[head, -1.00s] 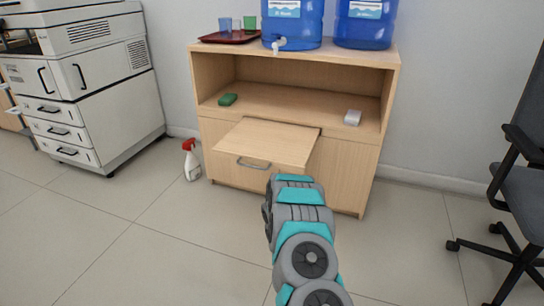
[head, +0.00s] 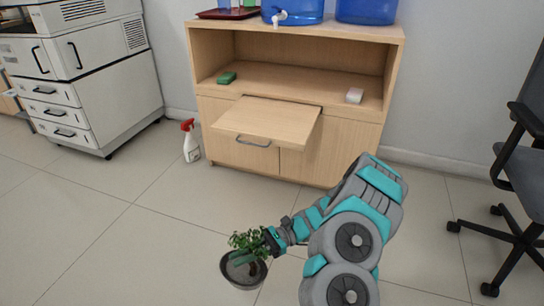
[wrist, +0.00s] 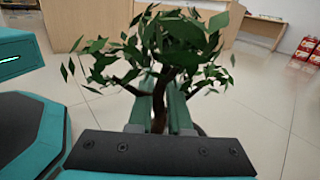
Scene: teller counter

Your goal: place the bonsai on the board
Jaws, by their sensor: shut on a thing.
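The bonsai (head: 243,268) is a small green-leaved tree in a dark round pot. It is low in the head view, in front of the cabinet and well below the board. My gripper (head: 249,256) is shut on its trunk from the right. In the wrist view the bonsai's leaves (wrist: 178,38) spread above my gripper (wrist: 160,100), with the trunk between the fingers; the pot is hidden there. The board (head: 268,118) is a bare, light wood pull-out leaf at the cabinet's front, apart from the bonsai.
The wooden cabinet (head: 335,150) has a green block (head: 227,78) and a whitish block (head: 354,95) on its shelf. A spray bottle (head: 191,142) stands on the floor at its left. A printer (head: 95,75) is at left, an office chair (head: 520,170) at right. Open floor lies between.

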